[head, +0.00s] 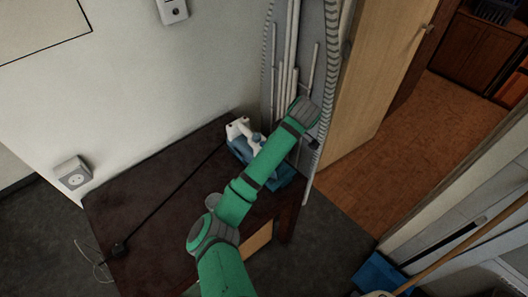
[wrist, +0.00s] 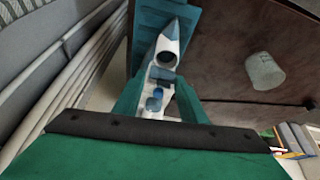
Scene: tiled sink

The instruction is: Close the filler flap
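A white and blue iron (wrist: 170,42) lies in the upper middle of the wrist view, nose up the picture. It also shows in the head view (head: 238,128), partly covered by my green arm. Small blue parts (wrist: 154,103) sit on its white body; which one is the filler flap, and how far it stands open, I cannot tell. My gripper (wrist: 160,92) is open over the iron, with a green finger on either side of the white body. Contact is not clear. In the head view my gripper is hidden behind the arm.
The iron rests by a blue tray-like base (head: 282,174) on a dark table (head: 150,190). A grey cup (wrist: 265,71) stands on the table. White pipes (head: 284,80) rise close behind. A black cable (head: 165,200) crosses the tabletop. The table's left part is mostly clear.

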